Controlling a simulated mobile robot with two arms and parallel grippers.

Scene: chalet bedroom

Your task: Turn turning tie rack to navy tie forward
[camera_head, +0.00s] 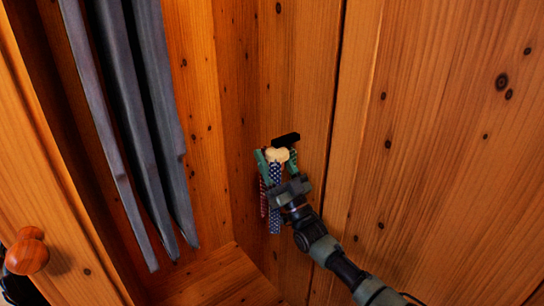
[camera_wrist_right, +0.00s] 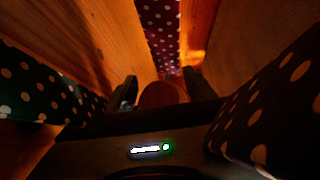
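The turning tie rack has a pale wooden head (camera_head: 278,155) and hangs in the wardrobe corner in the head view. A navy tie with white dots (camera_head: 275,212) hangs at its front, a red tie (camera_head: 263,200) to its left. Greenish pieces beside the head are too small to tell as ties or fingers. My right gripper (camera_wrist_right: 160,88) is at the rack. Its fingers are apart, with a rounded wooden part (camera_wrist_right: 160,97) between or just beyond them; contact is unclear. Dark dotted ties flank it (camera_wrist_right: 262,115), and a maroon dotted tie (camera_wrist_right: 160,35) hangs ahead.
Grey garments (camera_head: 135,110) hang at the left inside the wardrobe. A wooden door with a round knob (camera_head: 28,255) stands at the lower left. Wooden walls (camera_head: 440,130) close in behind and right of the rack. A wooden ledge (camera_head: 220,280) lies below.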

